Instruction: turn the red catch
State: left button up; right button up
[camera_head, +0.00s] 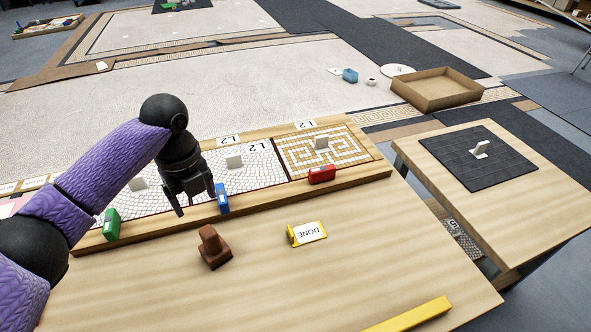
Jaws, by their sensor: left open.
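The red catch (322,174) sits on the front wooden rail of the panel tray, in front of the tan-and-white spiral mosaic panel (349,141) at the right. My left gripper (196,211) points down over the tray, to the left of the red catch and clear of it. It is open, with its fingers just left of a blue catch (222,199); I cannot tell whether they touch it. My right gripper is not in view.
A green catch (111,224) is on the rail's left part. A brown stamp-like block (213,247), a yellow DONE tag (307,233) and a yellow bar (410,315) lie on the table. A side table (540,185) with a dark mat (460,172) stands right.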

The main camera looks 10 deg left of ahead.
aim_at(323, 174)
jog(key=k+l, duration=0.3)
jog(key=k, duration=0.15)
jog(key=k+l, duration=0.35)
jog(key=k, duration=0.05)
